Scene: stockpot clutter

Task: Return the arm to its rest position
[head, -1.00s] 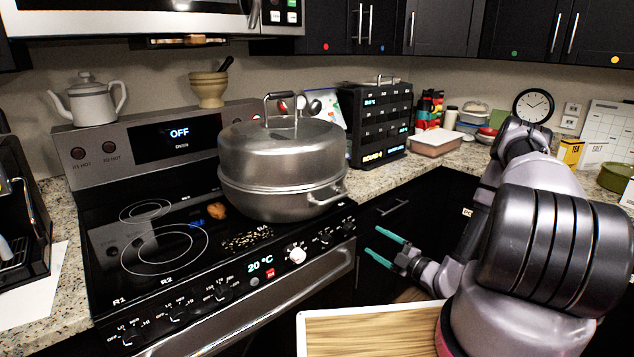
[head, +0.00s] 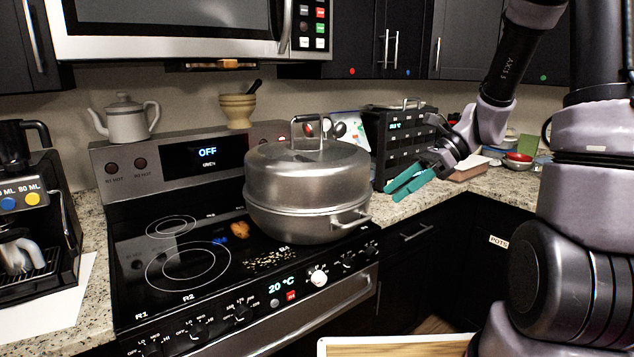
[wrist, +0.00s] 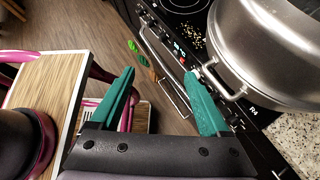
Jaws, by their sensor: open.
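My gripper (head: 409,183) has two teal fingers and hangs in the air to the right of the large metal stockpot, above the counter's front part. In the wrist view my gripper (wrist: 165,95) is open, with nothing between its fingers. The stockpot (head: 305,200) stands lidded on the right side of the stove; its side and handle also show in the wrist view (wrist: 262,45). My arm is raised and bent at the right of the head view.
The stove (head: 190,280) has an orange-brown item (head: 240,230) and scattered bits (head: 270,261) on its top. A wood-topped surface (wrist: 40,85) lies low at left in the wrist view.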

